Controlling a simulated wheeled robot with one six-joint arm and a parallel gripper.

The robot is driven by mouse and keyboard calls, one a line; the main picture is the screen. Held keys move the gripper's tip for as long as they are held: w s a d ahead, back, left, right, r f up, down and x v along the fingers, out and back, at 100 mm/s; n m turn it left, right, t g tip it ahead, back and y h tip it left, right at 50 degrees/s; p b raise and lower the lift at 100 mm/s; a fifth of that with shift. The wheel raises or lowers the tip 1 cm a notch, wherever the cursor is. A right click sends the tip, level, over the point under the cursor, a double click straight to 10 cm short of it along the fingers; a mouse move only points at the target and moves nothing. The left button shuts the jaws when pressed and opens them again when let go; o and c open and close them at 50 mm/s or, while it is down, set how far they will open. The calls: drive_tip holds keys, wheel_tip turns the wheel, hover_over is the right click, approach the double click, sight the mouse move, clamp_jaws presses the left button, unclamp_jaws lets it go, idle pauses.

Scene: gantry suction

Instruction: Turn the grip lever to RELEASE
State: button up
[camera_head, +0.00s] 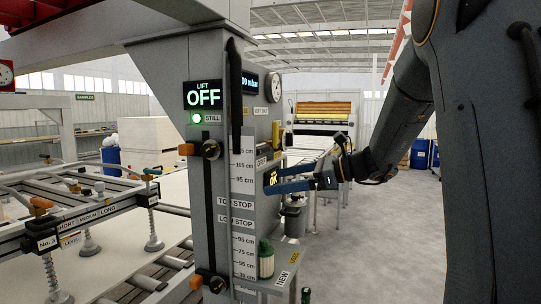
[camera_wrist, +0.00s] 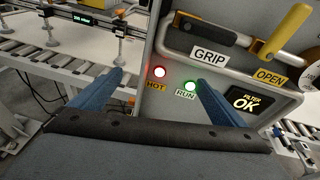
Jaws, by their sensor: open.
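The grip panel shows in the wrist view, with a white GRIP label (camera_wrist: 210,57) below a horizontal metal bar. A copper-coloured end piece (camera_wrist: 192,23) sits at the bar's left. A yellow handle (camera_wrist: 288,32) stands tilted at its right, above a yellow OPEN label (camera_wrist: 270,77). I cannot tell which part is the grip lever, and no RELEASE mark is readable. My gripper (camera_wrist: 160,82) is open and empty, its blue fingers apart below the bar and touching no lever. In the head view my gripper (camera_head: 268,183) is beside the grey column (camera_head: 215,180).
A red HOT lamp (camera_wrist: 158,71) and green RUN lamp (camera_wrist: 190,86) are lit between my fingers. The filter display (camera_wrist: 248,102) reads OK. The lift display (camera_head: 207,94) reads OFF. A suction frame (camera_head: 85,210) stands left over pale boards. Open floor lies right.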

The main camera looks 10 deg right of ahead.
sight(265, 149)
drive_tip(key=w+d+r+m+t+y, duration=0.2)
drive_tip(key=w+d+r+t, duration=0.1)
drive_tip(key=d+r, duration=0.3)
drive_tip(key=x, duration=0.3)
drive_tip(key=p+x, duration=0.1)
drive_tip(key=x, duration=0.2)
drive_tip(key=r+p+x, duration=0.1)
drive_tip(key=x, duration=0.2)
drive_tip(key=shift+s+a, duration=0.15)
drive_tip(key=shift+s, duration=0.2)
drive_tip(key=c, duration=1.5)
